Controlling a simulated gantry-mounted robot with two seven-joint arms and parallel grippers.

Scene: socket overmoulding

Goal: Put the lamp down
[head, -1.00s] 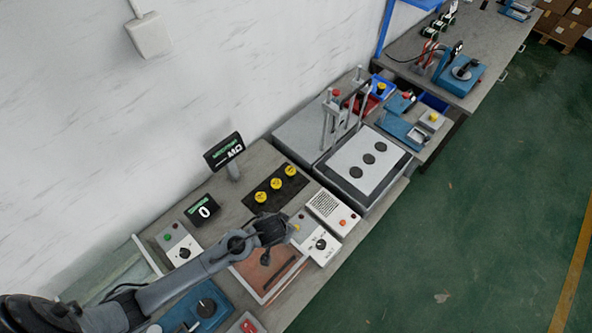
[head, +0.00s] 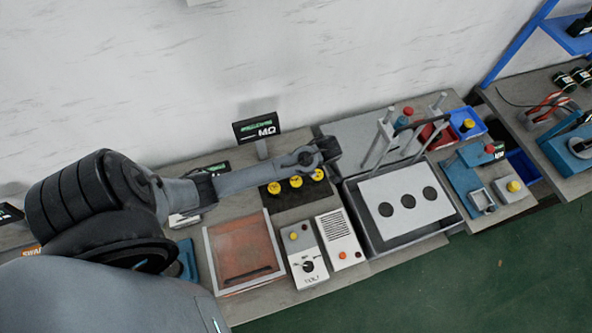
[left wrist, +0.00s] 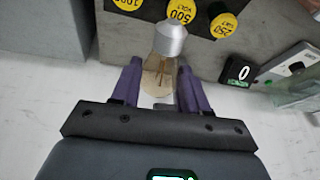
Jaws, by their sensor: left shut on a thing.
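The lamp (left wrist: 158,80) has a clear glass bulb and a silver metal cap (left wrist: 171,40). My left gripper (left wrist: 160,72) is shut on the bulb with its purple fingers on either side, cap pointing away from the wrist. In the head view my left gripper (head: 325,150) is above the bench, near the black strip (head: 284,213) with three yellow-topped pieces (head: 296,182). The lamp is not distinguishable in the head view. My right gripper is not in view.
A white plate with three dark holes (head: 380,192) sits on a grey tray right of the strip. A meter display (head: 257,128) stands behind. A switch box (head: 308,266), a speaker-like box (head: 341,240) and an orange-brown framed panel (head: 244,241) lie in front.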

